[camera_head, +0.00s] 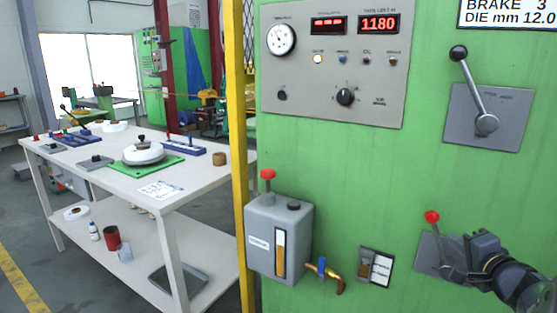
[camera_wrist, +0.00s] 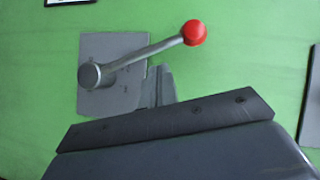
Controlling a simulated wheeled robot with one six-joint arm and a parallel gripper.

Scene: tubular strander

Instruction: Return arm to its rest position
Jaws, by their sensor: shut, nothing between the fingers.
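My gripper (camera_head: 446,272) is at the lower right of the head view, in front of the green machine panel. It is shut and holds nothing. It is close to a lever with a red knob (camera_head: 432,217) on a grey plate (camera_head: 427,256); I cannot tell whether they touch. In the wrist view the lever's red knob (camera_wrist: 194,33) is at the upper right end of its rod, and its pivot (camera_wrist: 89,75) is at the left. My gripper (camera_wrist: 160,86) shows just below and behind the rod there, partly hidden by the dark wrist body.
A second lever with a black knob (camera_head: 458,52) is higher on the panel. A grey oil box (camera_head: 262,238) with a red-topped knob and a brass tap (camera_head: 325,276) sticks out to the left. A white worktable (camera_head: 190,190) with parts stands further left, behind a yellow post (camera_head: 240,150).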

